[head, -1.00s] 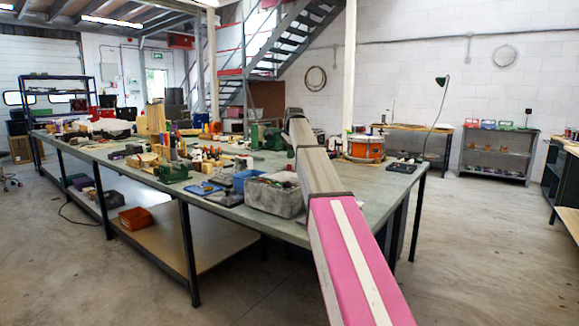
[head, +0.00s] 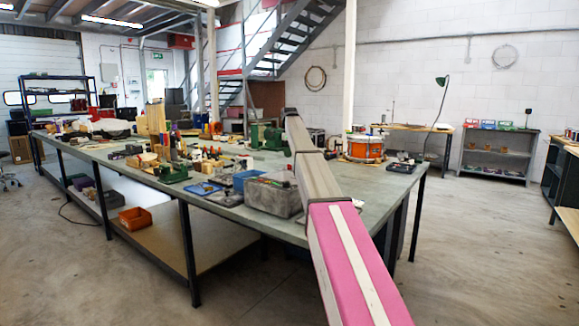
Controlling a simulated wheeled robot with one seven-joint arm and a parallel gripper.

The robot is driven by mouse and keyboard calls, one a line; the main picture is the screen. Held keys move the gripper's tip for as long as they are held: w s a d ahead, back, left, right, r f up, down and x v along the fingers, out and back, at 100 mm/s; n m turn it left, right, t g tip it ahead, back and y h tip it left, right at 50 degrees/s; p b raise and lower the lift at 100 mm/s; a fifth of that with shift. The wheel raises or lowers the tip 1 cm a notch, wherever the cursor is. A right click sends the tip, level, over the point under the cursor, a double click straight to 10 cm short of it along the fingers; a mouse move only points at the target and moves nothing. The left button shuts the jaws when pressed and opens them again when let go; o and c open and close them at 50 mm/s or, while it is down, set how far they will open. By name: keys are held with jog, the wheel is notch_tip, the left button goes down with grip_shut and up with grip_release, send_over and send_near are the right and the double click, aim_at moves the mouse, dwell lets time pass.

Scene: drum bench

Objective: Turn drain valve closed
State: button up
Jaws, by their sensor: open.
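I cannot make out a drain valve anywhere in the head view. My arm reaches from the bottom of the picture up over the long workbench (head: 345,190). Its far end lies in front of the back part of the bench top, just right of a green machine (head: 267,136). My gripper does not show; the arm's own links hide whatever is beyond them. An orange drum (head: 364,149) stands on the bench to the right of the arm, apart from it.
A grey bin (head: 272,196) and a blue bin (head: 245,179) stand on the bench left of my arm. Tools and wood pieces crowd the bench's left half. An orange bin (head: 135,219) sits on the lower shelf. The floor to the right (head: 480,250) is clear.

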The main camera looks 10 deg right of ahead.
aim_at(289, 167)
notch_tip(289, 167, down, 6)
jog(key=shift+f, duration=0.2)
jog(key=c, duration=0.9)
